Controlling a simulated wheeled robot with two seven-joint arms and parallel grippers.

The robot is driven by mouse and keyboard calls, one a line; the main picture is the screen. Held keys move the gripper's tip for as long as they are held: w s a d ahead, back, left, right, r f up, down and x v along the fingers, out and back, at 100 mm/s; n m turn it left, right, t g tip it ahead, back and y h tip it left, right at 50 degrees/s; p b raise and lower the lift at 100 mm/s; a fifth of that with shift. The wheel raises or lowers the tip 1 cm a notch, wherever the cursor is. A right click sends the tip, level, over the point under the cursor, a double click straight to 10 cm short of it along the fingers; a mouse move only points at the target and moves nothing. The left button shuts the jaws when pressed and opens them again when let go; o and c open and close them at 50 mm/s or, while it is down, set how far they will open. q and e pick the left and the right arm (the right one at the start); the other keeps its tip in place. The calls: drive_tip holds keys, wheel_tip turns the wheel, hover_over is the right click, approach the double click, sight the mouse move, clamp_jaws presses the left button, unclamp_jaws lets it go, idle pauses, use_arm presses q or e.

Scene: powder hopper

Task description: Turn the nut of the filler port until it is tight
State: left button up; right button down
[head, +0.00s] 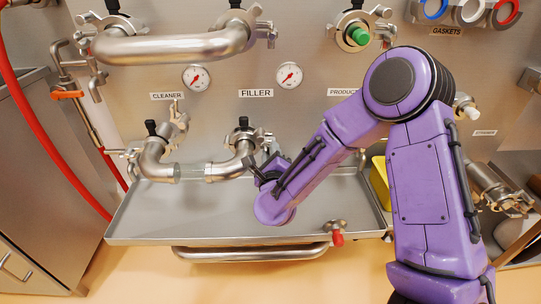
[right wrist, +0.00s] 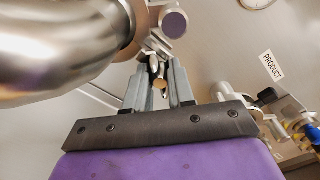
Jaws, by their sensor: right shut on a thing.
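The lower port under the FILLER label (head: 255,93) carries a steel pipe elbow (head: 232,166) and a clamp (head: 246,138). My right gripper (head: 268,168) is at the right side of this clamp. In the right wrist view, the fingers of my right gripper (right wrist: 161,80) are shut on the clamp's nut, beside the elbow (right wrist: 70,45). The fingers hide most of the nut; a small brass-coloured bolt end (right wrist: 159,84) shows between them. How tight the nut is cannot be told. My left gripper is out of view.
A curved pipe (head: 170,46) spans the upper ports. Gauges (head: 289,76) sit between.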

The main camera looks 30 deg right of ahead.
drive_tip(key=shift+w+d+r, duration=0.1)
drive_tip(key=m+b, duration=0.1)
drive_tip(key=m, duration=0.1)
drive_tip(key=m+b, duration=0.3)
drive_tip(key=m, duration=0.1)
drive_tip(key=shift+f, duration=0.3)
drive_tip(key=shift+r+m+b, duration=0.1)
drive_tip(key=shift+m+b, duration=0.35)
drive_tip(key=shift+m, duration=0.15)
drive_tip(key=shift+r+m, duration=0.25)
drive_tip(key=shift+m, duration=0.05)
